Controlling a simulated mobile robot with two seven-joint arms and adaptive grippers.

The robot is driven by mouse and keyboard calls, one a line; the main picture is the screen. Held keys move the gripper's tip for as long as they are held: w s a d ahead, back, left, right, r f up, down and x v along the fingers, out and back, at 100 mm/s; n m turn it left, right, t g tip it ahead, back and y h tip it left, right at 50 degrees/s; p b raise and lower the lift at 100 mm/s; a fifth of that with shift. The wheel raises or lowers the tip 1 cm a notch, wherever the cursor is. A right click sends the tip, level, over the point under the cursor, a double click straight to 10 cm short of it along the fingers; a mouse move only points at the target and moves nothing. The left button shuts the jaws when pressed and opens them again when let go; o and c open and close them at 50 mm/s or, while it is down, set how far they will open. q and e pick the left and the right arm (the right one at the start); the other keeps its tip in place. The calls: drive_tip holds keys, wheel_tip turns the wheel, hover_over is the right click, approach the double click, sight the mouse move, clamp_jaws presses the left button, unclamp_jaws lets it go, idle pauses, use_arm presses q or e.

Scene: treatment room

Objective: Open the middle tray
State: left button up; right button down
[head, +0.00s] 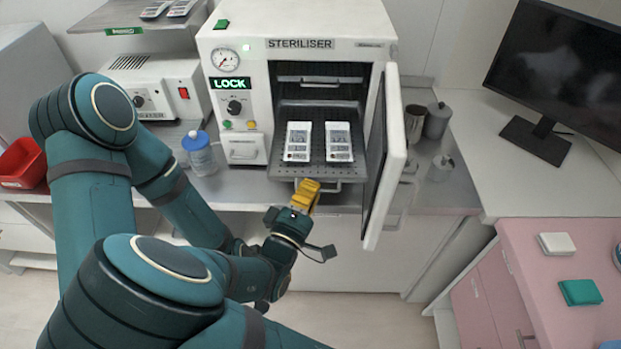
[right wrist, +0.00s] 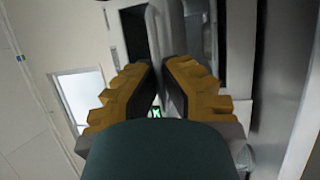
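The steriliser (head: 236,122) stands on the counter with its door (head: 386,150) swung open to the right. Its perforated middle tray (head: 279,165) sticks out of the chamber and carries two white packs, a left pack (head: 298,142) and a right pack (head: 339,142). The tray's front handle (head: 330,187) is partly hidden by my right gripper (head: 308,188), whose yellow fingers are at its left part. In the right wrist view the fingers (right wrist: 158,72) are close together with a narrow gap. I cannot tell whether the handle lies between them. My left gripper is out of view.
A capped bottle (head: 200,155) stands left of the steriliser, beside a white device (head: 150,85). Metal canisters (head: 436,121) stand behind the open door. A monitor (head: 565,70) and a pink cabinet (head: 545,285) are on the right. The floor below the tray is clear.

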drive_tip(key=shift+s+d, duration=0.1)
drive_tip(key=shift+d, duration=0.05)
drive_tip(key=c, duration=1.1)
unclamp_jaws()
